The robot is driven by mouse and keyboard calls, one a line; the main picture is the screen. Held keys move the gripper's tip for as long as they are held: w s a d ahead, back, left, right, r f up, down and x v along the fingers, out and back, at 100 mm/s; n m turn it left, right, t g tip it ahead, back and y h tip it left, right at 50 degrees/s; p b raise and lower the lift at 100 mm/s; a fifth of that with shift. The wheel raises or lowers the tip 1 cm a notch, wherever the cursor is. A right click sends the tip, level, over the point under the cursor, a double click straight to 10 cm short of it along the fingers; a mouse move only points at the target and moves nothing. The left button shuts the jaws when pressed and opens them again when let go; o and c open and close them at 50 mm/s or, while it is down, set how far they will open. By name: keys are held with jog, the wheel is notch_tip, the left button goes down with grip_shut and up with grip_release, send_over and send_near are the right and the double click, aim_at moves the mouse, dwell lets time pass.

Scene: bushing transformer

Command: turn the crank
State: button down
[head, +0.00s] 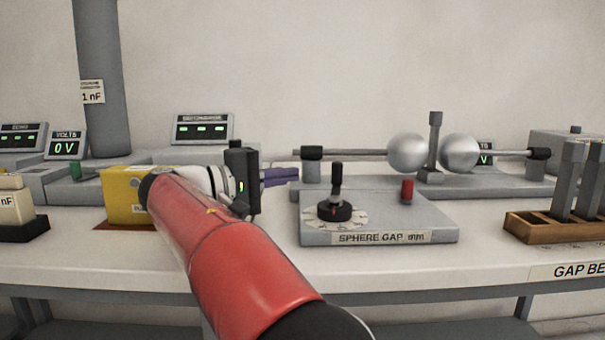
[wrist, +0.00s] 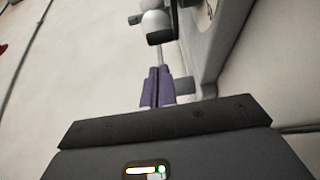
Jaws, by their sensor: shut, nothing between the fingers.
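The crank (head: 337,180) is a black upright handle on a round black hub, set on a white dial (head: 352,219) on the grey sphere gap base (head: 290,235). My gripper (head: 297,174) has purple fingers and is to the left of the crank, apart from it and a little above the table. The fingers are together and empty. In the wrist view the closed fingers (wrist: 156,78) point toward the sphere gap. A metal sphere (wrist: 155,22) shows beyond a black clamp there. I cannot clearly make out the crank in the wrist view.
Two metal spheres (head: 408,153) on horizontal rods stand behind the crank. A red post (head: 407,190) rises from the base's right side. A yellow box (head: 122,200) stands left of my gripper. A wooden rack (head: 525,226) is at right. The table front beside the base is clear.

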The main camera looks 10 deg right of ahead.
aim_at(336, 182)
jog(key=s+a+n+t+b, duration=0.1)
jog(key=s+a+n+t+y+b, duration=0.1)
jog(key=s+a+b, duration=0.1)
jog(key=s+a+n+t+y+b, duration=0.1)
jog(key=a+t+b, duration=0.1)
jog(key=shift+s+f, duration=0.25)
jog(key=shift+s, duration=0.15)
jog(key=shift+s+a+r+y, duration=0.1)
jog(key=shift+r+y, duration=0.1)
jog(key=shift+y, duration=0.1)
jog(key=x, duration=0.9)
jog(key=shift+w+r, duration=0.2)
jog(key=d, duration=0.2)
jog(key=shift+d, duration=0.35)
jog(key=shift+s+d, duration=0.1)
jog(key=shift+d, duration=0.75)
